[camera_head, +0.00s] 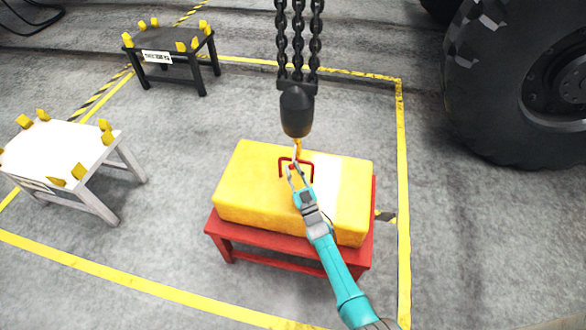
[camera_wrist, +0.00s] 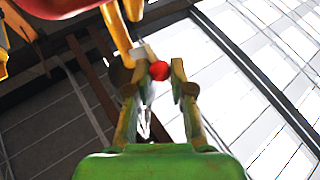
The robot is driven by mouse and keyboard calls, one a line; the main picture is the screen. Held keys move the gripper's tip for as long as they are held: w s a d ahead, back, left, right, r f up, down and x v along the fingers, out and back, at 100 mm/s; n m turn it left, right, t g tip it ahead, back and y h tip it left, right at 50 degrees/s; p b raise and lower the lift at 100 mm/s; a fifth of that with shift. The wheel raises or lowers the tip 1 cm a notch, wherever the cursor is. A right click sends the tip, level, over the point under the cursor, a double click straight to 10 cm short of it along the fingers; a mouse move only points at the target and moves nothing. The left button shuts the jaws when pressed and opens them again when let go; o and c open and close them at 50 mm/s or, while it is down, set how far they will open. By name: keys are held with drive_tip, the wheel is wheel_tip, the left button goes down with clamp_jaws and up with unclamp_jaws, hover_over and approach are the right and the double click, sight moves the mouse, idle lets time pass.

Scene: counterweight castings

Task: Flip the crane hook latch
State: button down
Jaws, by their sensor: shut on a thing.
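The crane hook (camera_head: 298,147) is orange-yellow and hangs below a black hook block (camera_head: 297,112) on chains. It sits at the red lifting handle (camera_head: 281,167) on top of the yellow casting (camera_head: 252,185). In the wrist view the hook (camera_wrist: 117,32) comes down from the top, with a small pale latch piece (camera_wrist: 141,52) and a red knob (camera_wrist: 159,70) by its end. My gripper (camera_head: 293,175) is at the hook, over the casting. In the wrist view its fingers (camera_wrist: 161,78) are on both sides of the red knob, shut on it. The fingers hide part of the latch.
The casting rests on a red stand (camera_head: 240,235). A white stand (camera_head: 60,150) is at the left and a black stand (camera_head: 170,45) behind it, both with yellow corner blocks. A large tyre (camera_head: 500,90) is at the right. Yellow floor lines frame the area.

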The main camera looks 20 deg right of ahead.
drive_tip(key=shift+f, duration=0.55)
drive_tip(key=c, duration=1)
unclamp_jaws()
drive_tip(key=shift+w+r, duration=0.1)
drive_tip(key=shift+r, duration=0.2)
wheel_tip(320, 180, up, 10)
drive_tip(key=shift+f, duration=0.15)
